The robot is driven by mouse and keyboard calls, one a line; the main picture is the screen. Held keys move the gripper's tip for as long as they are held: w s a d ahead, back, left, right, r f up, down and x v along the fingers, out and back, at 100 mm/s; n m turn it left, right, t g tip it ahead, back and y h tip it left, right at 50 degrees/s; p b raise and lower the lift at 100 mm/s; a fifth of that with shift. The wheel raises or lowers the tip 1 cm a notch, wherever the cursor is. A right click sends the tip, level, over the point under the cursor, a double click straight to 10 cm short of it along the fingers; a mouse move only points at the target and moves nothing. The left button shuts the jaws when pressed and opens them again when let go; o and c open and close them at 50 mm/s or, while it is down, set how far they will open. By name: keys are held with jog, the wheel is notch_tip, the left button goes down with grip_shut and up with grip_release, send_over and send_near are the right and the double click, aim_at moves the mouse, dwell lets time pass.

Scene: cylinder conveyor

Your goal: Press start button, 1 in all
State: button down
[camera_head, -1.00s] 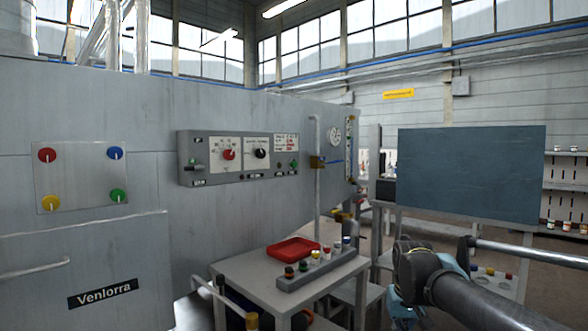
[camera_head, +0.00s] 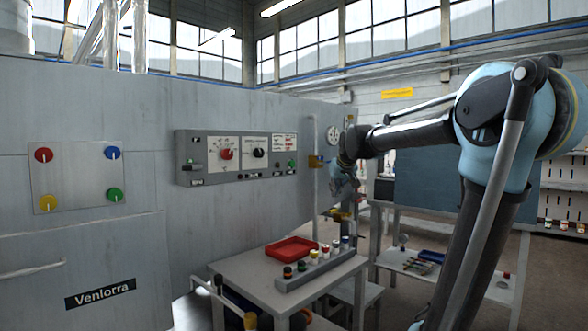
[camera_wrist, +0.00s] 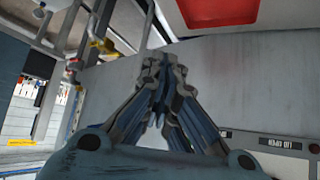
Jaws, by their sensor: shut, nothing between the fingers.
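The grey control panel (camera_head: 237,182) is on the machine wall and has a red knob (camera_head: 226,154), a black knob (camera_head: 259,153) and small buttons. A green button (camera_head: 292,163) is at its right end, and another small green control (camera_head: 189,163) is at its left. The labels are too small to tell which is the start button. My gripper (camera_head: 343,183) is shut and empty, to the right of the panel and apart from it. In the wrist view my gripper (camera_wrist: 162,75) has its fingers together; part of the panel (camera_wrist: 280,144) shows at lower right.
A vertical pipe with a yellow valve (camera_head: 316,161) stands between the panel and my gripper. Below is a table (camera_head: 236,267) with a red tray (camera_head: 291,248) and a rack of small bottles (camera_head: 318,268). A plate with four coloured knobs (camera_head: 77,178) is at left.

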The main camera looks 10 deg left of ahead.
aim_at(292, 164)
jog(key=w+a+r+t+y, duration=0.1)
jog(key=w+a+r, duration=0.6)
jog(key=w, duration=0.2)
jog(key=shift+w+a+n, duration=0.4)
jog(key=shift+a+r, duration=0.1)
jog(key=shift+a, duration=0.05)
jog(key=w+a, duration=0.5)
jog(key=a, duration=0.1)
jog(key=shift+w+a, duration=0.2)
jog(key=shift+a, duration=0.15)
jog(key=shift+a, duration=0.1)
dwell(0.9)
jog(key=shift+w+a, duration=0.2)
jog(key=shift+w, duration=0.05)
jog(key=shift+w+a, duration=0.3)
jog(key=shift+a, duration=0.1)
dwell(1.0)
dwell(0.4)
jog(key=shift+s+d, duration=0.6)
jog(key=shift+d, duration=0.1)
